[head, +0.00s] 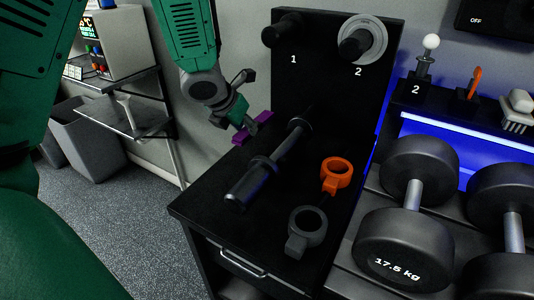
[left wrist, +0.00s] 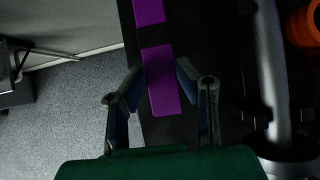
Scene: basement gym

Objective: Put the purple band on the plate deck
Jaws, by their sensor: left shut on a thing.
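The purple band (head: 253,127) is a flat purple bar with a black stretch in its middle, at the left edge of the black deck (head: 190,207). I cannot tell whether it touches the deck top. My left gripper (head: 244,120) reaches down to it from above and is shut on it. In the left wrist view the band (left wrist: 164,90) runs lengthwise between the two fingers (left wrist: 160,85). The fingers hide part of the band in the head view. My right gripper is not in view.
On the deck lie a black dumbbell handle (head: 262,170), an orange collar (head: 336,174) and a grey collar (head: 306,228). An upright board (head: 318,70) with pegs 1 and 2 stands behind; peg 2 holds a grey plate (head: 376,38). Heavy dumbbells (head: 388,250) sit at the right.

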